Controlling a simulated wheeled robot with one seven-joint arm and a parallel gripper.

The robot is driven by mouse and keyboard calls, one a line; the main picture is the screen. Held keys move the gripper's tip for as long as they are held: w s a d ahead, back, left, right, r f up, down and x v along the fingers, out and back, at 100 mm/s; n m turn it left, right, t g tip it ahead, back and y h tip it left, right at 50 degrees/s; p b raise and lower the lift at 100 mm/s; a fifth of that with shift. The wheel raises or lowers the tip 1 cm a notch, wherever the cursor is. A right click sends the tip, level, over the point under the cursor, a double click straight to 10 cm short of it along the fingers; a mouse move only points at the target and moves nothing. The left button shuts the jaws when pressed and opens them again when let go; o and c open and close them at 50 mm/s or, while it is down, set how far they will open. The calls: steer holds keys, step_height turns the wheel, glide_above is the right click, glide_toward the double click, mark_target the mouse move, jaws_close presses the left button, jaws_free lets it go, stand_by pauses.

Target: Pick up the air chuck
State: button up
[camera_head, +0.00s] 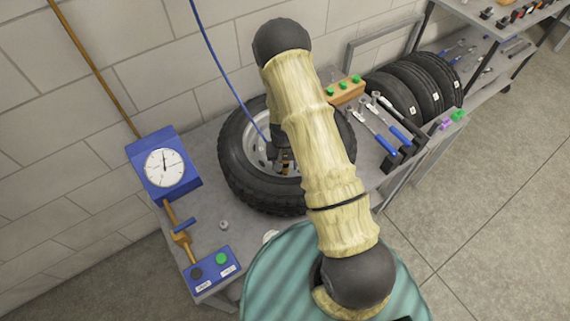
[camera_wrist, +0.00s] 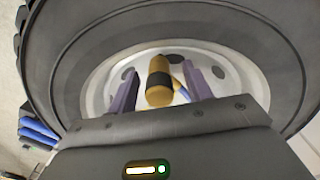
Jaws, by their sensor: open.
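The air chuck (camera_wrist: 160,80) is a brass-coloured cylinder with a black band. In the wrist view it stands out in front of the pale wheel rim, with a bit of blue hose beside it. My gripper (camera_wrist: 162,88) is open, with one purple-grey finger on each side of the chuck and a gap on both sides. In the head view the chuck (camera_head: 285,167) shows only in part at the wheel's middle, mostly hidden by my arm. The blue hose (camera_head: 222,72) runs down from above to the wheel. The tire (camera_head: 243,178) lies flat on the bench.
A blue gauge box (camera_head: 165,168) with a white dial stands left of the tire. A blue button box (camera_head: 212,270) sits at the bench's front left. Wrenches (camera_head: 370,125), a wooden block (camera_head: 345,90) with green pieces and upright tires (camera_head: 420,85) are to the right.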

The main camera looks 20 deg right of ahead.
jaws_close()
stand_by(0.3)
steer(key=shift+r, duration=0.15)
step_height(320, 180, up, 10)
steer(key=shift+f+b, duration=0.1)
steer(key=shift+b, duration=1.1)
steer(key=shift+f, duration=0.15)
